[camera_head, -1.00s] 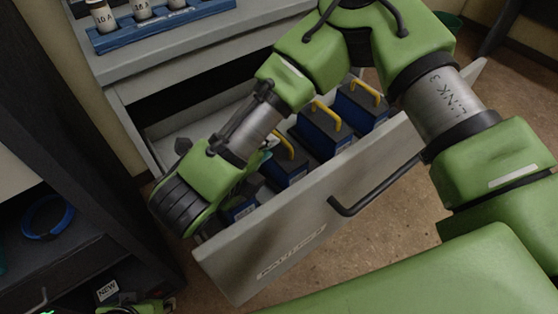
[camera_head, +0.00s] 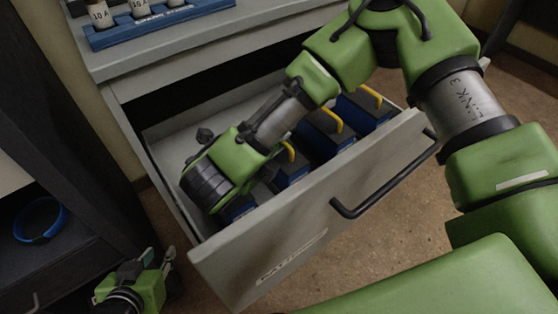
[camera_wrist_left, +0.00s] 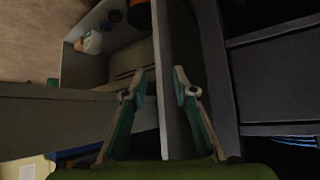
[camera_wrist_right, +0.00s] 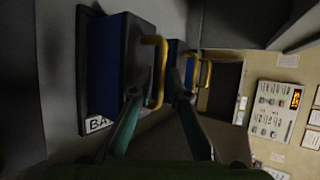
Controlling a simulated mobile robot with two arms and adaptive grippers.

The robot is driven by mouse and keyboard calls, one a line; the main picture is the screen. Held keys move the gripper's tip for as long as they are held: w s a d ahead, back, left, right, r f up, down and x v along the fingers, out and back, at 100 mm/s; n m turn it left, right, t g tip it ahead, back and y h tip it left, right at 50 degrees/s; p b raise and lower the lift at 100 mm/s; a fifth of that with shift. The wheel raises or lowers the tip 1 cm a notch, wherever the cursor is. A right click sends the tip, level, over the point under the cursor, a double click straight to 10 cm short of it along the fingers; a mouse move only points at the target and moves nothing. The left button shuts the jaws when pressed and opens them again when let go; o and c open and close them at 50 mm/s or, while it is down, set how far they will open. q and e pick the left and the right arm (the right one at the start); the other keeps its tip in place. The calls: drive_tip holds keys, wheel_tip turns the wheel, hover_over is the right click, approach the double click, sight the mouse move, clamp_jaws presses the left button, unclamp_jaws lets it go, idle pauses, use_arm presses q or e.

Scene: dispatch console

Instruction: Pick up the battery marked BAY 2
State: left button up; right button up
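Several blue-and-black batteries with yellow handles stand in the open grey drawer (camera_head: 300,232); one battery (camera_head: 365,112) is at its far right end. My right gripper is inside the drawer, its fingers hidden by my wrist in the head view. In the right wrist view my right gripper (camera_wrist_right: 157,86) is open, and the yellow handle of the nearest battery (camera_wrist_right: 132,45) shows between its fingertips. That battery's white label reads only "BA"; the number is hidden. My left gripper (camera_head: 132,268) is low at the left, outside the drawer; it is open in the left wrist view (camera_wrist_left: 160,74).
A blue rack (camera_head: 160,24) with labelled cylinders stands on the cabinet top. A dark shelf unit (camera_head: 90,170) with a blue ring (camera_head: 40,220) is at left. A grey panel edge (camera_wrist_left: 168,100) shows between my left fingers. A wall panel (camera_wrist_right: 277,110) is beyond the drawer.

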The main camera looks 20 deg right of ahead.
clamp_jaws()
drive_tip(key=shift+w+r, duration=0.1)
drive_tip(key=shift+r, duration=0.05)
drive_tip(key=shift+r, duration=0.1)
